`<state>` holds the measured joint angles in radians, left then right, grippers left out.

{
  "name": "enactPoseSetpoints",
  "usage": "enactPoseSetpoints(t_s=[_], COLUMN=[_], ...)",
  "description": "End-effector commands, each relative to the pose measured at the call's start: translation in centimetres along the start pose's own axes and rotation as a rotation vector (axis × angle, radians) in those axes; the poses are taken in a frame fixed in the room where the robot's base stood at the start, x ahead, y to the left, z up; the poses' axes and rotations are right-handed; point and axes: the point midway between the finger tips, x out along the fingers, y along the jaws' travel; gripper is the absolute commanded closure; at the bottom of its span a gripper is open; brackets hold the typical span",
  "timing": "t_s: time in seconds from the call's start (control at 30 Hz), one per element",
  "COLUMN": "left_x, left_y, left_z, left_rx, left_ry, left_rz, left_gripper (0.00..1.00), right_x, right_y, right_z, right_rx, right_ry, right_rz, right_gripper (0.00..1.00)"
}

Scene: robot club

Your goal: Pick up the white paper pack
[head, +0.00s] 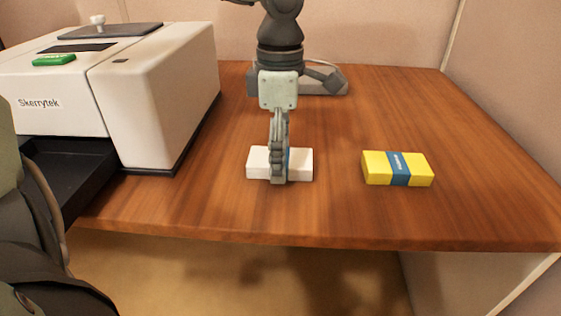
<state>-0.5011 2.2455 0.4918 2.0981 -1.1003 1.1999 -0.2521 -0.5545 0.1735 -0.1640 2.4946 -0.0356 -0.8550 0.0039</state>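The white paper pack (301,164) lies flat on the wooden table, near its front edge. It has a blue band around its middle, mostly hidden behind my gripper. A gripper, which I take to be my left one (279,165), points straight down over the middle of the pack. I see it edge-on, with a finger in front of the pack's near side. The far finger is hidden, so I cannot tell whether it is open or shut on the pack. My other gripper is not in view.
A yellow pack (375,168) with a blue band lies to the right. A white printer (165,85) with a dark tray (70,170) stands at the left. A grey device (325,82) sits at the back, partly behind my arm. The wooden table (480,205) is clear at the right.

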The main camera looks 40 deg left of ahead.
Motion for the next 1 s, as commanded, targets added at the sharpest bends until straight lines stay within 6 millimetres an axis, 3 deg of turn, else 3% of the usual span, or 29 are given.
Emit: enactPoseSetpoints(t_s=[0.07, 0.53, 0.83, 1.0], left_x=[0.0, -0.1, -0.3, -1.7], left_y=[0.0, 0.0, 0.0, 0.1], left_z=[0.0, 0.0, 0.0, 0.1], left_rx=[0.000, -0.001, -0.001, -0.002], left_ry=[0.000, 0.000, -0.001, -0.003], left_rz=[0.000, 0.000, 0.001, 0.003], left_gripper=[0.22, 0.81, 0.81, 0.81], right_x=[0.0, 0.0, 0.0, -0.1], right_y=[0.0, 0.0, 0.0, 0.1], right_z=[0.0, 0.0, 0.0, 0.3], right_rx=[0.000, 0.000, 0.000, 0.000], right_ry=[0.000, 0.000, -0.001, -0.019], right_rz=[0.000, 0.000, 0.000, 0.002], right_gripper=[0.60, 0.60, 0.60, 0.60])
